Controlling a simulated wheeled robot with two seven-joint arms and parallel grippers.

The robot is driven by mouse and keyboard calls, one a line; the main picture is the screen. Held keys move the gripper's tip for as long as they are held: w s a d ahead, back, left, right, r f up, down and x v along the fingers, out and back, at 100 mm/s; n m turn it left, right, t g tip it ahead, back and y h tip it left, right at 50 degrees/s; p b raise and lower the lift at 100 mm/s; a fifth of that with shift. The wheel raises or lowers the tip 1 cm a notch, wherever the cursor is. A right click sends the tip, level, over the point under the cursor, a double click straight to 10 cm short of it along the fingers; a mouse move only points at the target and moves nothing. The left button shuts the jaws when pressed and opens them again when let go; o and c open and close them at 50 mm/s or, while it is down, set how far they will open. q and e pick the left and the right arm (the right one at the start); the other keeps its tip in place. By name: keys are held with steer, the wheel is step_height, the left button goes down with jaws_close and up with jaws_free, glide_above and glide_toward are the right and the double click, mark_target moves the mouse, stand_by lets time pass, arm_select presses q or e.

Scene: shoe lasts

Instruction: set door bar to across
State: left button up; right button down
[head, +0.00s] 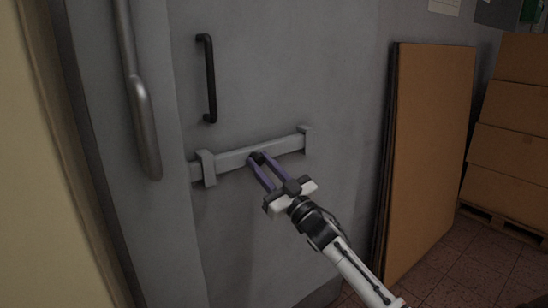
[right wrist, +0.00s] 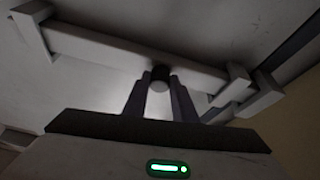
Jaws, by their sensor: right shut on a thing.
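The door bar (head: 232,160) is a flat grey bar lying across the grey door, close to level. One end is at a bracket (head: 206,168) on the left, and the other is at a smaller bracket (head: 303,138) on the right. A short dark knob (right wrist: 160,78) sticks out from the bar's middle. My right gripper (head: 258,160) is shut on this knob, with its purple-grey fingers on either side. The bar also shows in the right wrist view (right wrist: 110,48), running between both brackets. My left gripper is not in view.
A black pull handle (head: 210,80) is above the bar. A grey vertical rail (head: 145,125) stands to its left. Brown flat panels (head: 432,140) lean on the wall at right, beside stacked cartons (head: 510,125) on a pallet. The tiled floor between shows some free room.

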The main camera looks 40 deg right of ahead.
steer(key=shift+w+a, duration=0.2)
steer(key=shift+a, duration=1.6)
steer(key=c, duration=1.5)
jaws_free()
steer(key=shift+a, duration=0.15)
steer(key=shift+o, duration=0.2)
glide_toward(240, 157)
steer(key=shift+b+v, duration=0.45)
steer(key=shift+v, duration=1.9)
